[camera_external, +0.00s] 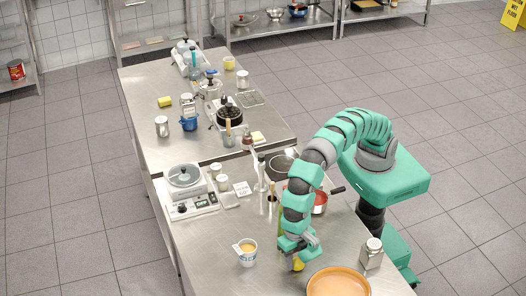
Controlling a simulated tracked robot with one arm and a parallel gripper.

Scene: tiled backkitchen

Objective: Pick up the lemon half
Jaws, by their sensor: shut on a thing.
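My gripper (297,263) points down over the near steel table (205,246). It is shut on a small yellow thing, the lemon half (298,265), which shows just below the green wrist. The fingers hide part of it. I cannot tell whether it touches the table or is a little above it.
A tan round dish (338,284) is close at the right front. A white cup (246,253) stands to the left, and a metal grater-like box (371,254) to the right. A red pan (320,203) is behind my arm. A scale-like appliance (188,192) stands at the table's left.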

